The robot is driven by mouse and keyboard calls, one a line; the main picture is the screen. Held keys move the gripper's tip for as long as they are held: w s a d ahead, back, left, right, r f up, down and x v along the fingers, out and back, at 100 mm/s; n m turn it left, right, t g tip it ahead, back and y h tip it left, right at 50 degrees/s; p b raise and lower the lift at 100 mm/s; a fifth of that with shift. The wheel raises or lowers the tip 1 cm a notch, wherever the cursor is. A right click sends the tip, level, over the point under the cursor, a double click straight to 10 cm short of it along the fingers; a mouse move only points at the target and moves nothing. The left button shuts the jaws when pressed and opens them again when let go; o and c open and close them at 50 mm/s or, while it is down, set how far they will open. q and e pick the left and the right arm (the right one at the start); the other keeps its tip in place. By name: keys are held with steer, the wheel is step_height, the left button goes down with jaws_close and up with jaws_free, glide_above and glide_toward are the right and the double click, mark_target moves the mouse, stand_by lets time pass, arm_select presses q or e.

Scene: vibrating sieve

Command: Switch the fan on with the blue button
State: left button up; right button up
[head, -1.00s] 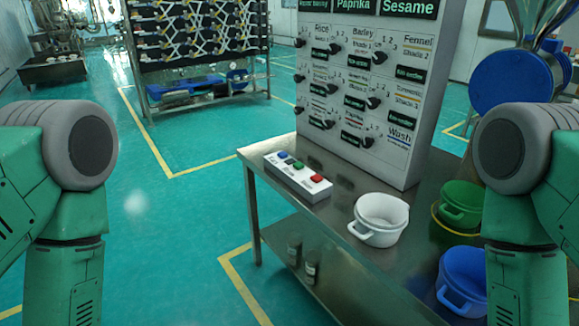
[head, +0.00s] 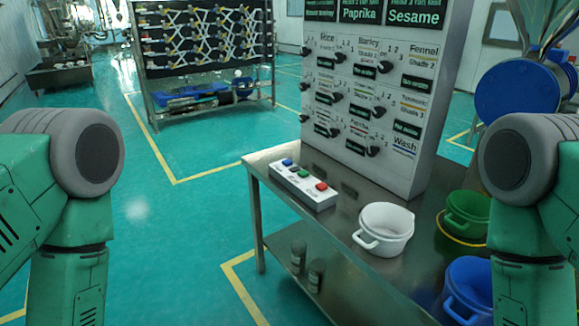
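A white button box (head: 305,186) lies on the steel table near its left end. No fan can be made out for certain. My two green arms show at the left and right edges. Both grippers are out of view, and nothing touches the box.
The steel table (head: 262,160) carries a tall white panel (head: 386,100) with labelled knobs. A white pot (head: 385,227), a green bucket (head: 467,212) and a blue bucket (head: 468,285) are at the right. Green floor left of the table is clear.

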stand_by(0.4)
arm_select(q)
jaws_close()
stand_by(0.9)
